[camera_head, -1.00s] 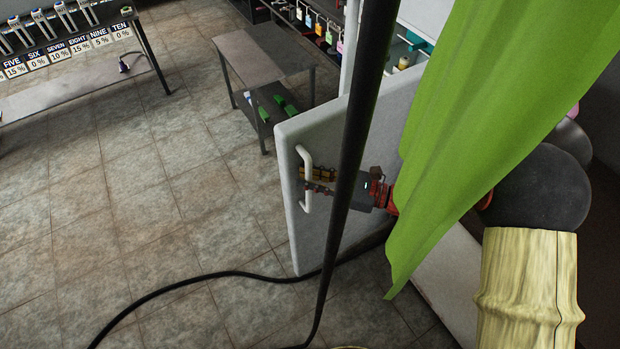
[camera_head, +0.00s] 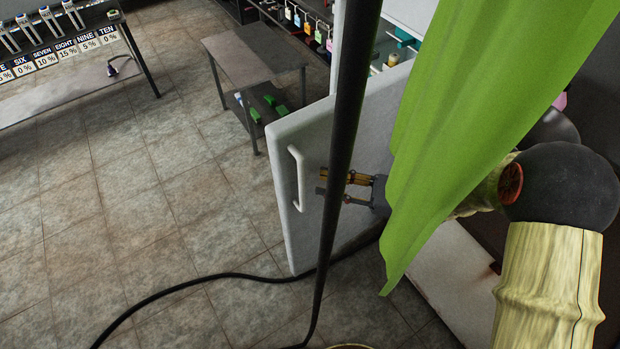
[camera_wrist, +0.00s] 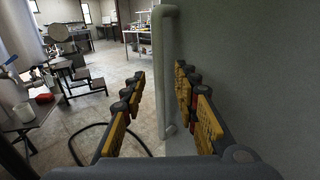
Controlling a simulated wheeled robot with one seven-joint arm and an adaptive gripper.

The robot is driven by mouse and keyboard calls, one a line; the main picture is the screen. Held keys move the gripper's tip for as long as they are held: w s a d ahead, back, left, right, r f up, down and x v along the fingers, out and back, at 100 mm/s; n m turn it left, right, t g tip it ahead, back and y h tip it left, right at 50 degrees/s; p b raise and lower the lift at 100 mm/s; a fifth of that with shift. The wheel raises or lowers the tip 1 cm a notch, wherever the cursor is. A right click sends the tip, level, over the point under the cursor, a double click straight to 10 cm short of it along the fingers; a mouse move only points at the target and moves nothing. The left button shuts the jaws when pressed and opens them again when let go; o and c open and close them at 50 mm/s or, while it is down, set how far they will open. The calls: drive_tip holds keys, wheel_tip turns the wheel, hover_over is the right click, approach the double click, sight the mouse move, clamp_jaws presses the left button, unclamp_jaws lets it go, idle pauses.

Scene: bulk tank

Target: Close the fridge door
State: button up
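The fridge door (camera_head: 310,225) is a pale slab standing open in the head view. Its white bar handle (camera_head: 297,178) is upright near the door's left edge. In the wrist view the handle (camera_wrist: 163,70) stands ahead, between the lines of the two fingers, and the grey door face (camera_wrist: 260,80) fills the right. My gripper (camera_head: 322,182) is open and empty, a little right of the handle and apart from it, close along the door. The dark pole partly hides it in the head view. In the wrist view its yellow-padded fingers (camera_wrist: 159,85) are spread.
A dark pole (camera_head: 352,110) and green cloth (camera_head: 470,110) cross the head view. Bottles show inside the fridge (camera_head: 396,55). A small metal table (camera_head: 245,60) stands behind the door. A black hose (camera_head: 215,276) lies on the otherwise open tiled floor.

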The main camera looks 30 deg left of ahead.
drive_tip(key=v, duration=0.4)
drive_tip(key=shift+w+d, duration=0.15)
drive_tip(key=shift+d, duration=0.2)
